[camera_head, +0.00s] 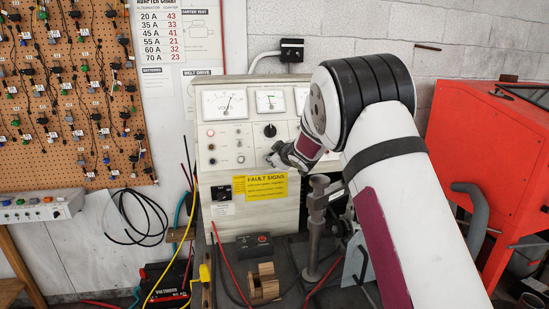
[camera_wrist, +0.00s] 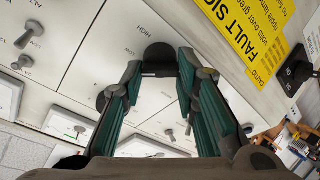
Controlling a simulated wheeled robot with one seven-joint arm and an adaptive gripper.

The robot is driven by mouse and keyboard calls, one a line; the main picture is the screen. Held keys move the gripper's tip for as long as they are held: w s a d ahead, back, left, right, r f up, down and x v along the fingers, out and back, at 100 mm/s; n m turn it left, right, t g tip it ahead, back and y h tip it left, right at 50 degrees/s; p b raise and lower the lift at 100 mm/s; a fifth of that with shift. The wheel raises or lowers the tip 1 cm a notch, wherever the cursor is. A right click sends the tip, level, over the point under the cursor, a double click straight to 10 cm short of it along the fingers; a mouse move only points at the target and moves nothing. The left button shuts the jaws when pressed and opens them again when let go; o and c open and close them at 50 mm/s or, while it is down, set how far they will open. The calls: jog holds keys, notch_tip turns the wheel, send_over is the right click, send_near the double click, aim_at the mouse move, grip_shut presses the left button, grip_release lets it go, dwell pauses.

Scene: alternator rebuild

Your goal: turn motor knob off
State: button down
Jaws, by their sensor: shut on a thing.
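The tester panel (camera_head: 230,150) is a pale upright cabinet with gauges, switches and knobs. In the wrist view, a dark round knob (camera_wrist: 159,54) sits on its face between my fingertips, near the words HIGH and LOW. My gripper (camera_wrist: 161,70) is shut on this knob, one finger on each side. In the head view my gripper (camera_head: 281,157) reaches the panel from the right and hides the held knob. Another black knob (camera_head: 270,130) shows just above the gripper. I cannot read a motor label or tell the knob's setting.
Toggle switches (camera_wrist: 30,34) stand out from the panel near my fingers. A yellow fault signs label (camera_head: 266,187) lies below the gripper. A metal post (camera_head: 316,215) stands in front of the panel's right side. A red cabinet (camera_head: 480,150) is at the right.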

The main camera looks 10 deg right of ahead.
jog(key=shift+n+g+y, duration=0.2)
jog(key=shift+n+g, duration=0.25)
jog(key=shift+n, duration=2.05)
jog(key=shift+n+g+y, duration=0.2)
jog(key=shift+n+g, duration=0.25)
jog(key=shift+n, duration=2.05)
jog(key=c, duration=1.2)
grip_release()
jog(key=shift+c, duration=0.2)
jog(key=v, duration=1.2)
jog(key=shift+s, duration=0.1)
